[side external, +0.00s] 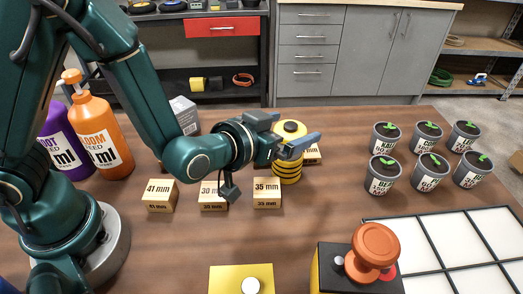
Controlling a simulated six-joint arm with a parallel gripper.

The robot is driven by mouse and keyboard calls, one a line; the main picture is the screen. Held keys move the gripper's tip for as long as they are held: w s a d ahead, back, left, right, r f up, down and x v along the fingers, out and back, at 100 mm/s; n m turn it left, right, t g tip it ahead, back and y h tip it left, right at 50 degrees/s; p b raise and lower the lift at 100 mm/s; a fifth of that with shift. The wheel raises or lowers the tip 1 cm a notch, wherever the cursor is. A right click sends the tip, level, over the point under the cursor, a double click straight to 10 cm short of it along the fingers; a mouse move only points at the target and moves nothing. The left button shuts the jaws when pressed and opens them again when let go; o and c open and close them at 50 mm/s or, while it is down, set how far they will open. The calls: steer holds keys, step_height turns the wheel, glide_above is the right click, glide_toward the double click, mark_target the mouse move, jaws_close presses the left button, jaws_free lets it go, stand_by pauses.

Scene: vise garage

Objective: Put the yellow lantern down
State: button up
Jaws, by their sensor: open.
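A yellow cylinder with dark bands and a dark round top, probably the yellow lantern (287,170), stands upright on the brown wooden table. My gripper (298,127) is level with its upper part, jaws apart.
Wooden blocks marked 41 mm (160,196), 30 mm (212,197) and 35 mm (267,193) sit in front. Several potted seedlings (383,175) stand right, above a white gridded tray (440,232). A yellow-black box with an orange knob (374,250) is at front. Orange (101,140) and purple bottles (62,145) stand left.

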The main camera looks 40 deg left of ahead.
steer(key=shift+x, duration=1.85)
steer(key=c, duration=1.5)
jaws_close()
steer(key=shift+r, duration=0.15)
